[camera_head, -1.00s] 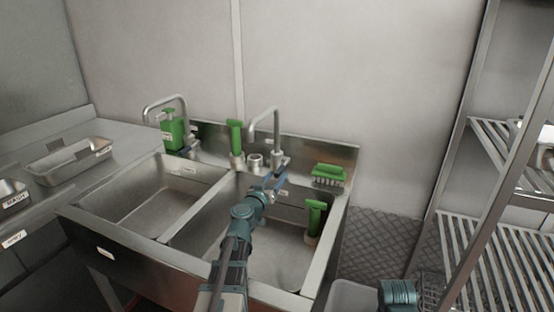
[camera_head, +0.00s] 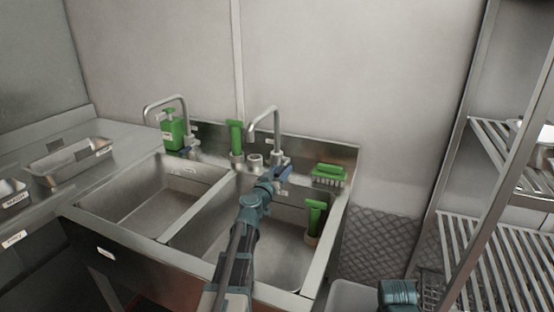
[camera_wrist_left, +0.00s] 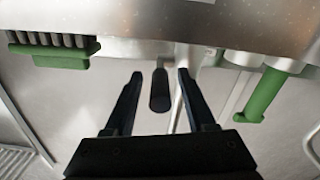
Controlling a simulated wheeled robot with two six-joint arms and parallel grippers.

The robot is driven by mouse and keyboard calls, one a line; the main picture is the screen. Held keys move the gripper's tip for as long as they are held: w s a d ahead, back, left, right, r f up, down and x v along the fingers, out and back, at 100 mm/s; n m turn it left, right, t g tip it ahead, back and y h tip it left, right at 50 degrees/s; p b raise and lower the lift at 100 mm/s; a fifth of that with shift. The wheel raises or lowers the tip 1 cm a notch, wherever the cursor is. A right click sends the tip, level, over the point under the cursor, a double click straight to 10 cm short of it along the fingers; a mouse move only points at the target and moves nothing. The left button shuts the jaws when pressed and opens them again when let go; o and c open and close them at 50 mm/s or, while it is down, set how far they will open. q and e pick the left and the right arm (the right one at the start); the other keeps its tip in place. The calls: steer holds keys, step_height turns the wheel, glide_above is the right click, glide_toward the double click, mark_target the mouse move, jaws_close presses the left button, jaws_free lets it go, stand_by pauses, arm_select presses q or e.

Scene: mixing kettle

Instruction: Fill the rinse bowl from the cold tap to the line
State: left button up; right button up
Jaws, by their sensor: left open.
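The right-hand tap (camera_head: 277,137), with a curved spout, stands behind the right basin. A blue lever (camera_head: 284,173) shows at its base. My left gripper (camera_head: 277,178) reaches over the right basin to this lever; its fingers are hard to make out there. In the left wrist view my left gripper (camera_wrist_left: 160,84) is open, with a dark handle (camera_wrist_left: 160,92) between its fingers. Contact with either finger does not show. The left-hand tap (camera_head: 183,118) stands behind the left basin. I cannot make out a rinse bowl or fill line, or any running water. My right gripper is out of view.
A green brush (camera_head: 328,174) sits at the sink's back right, and a green-handled tool (camera_head: 315,218) in the right basin. Another green tool (camera_head: 236,138) and a green bottle (camera_head: 172,133) stand behind. A steel tray (camera_head: 68,160) is on the left counter. Shelving (camera_head: 490,240) stands right.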

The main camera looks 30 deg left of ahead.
arm_select(q)
steer(key=shift+w, duration=0.85)
jaws_close()
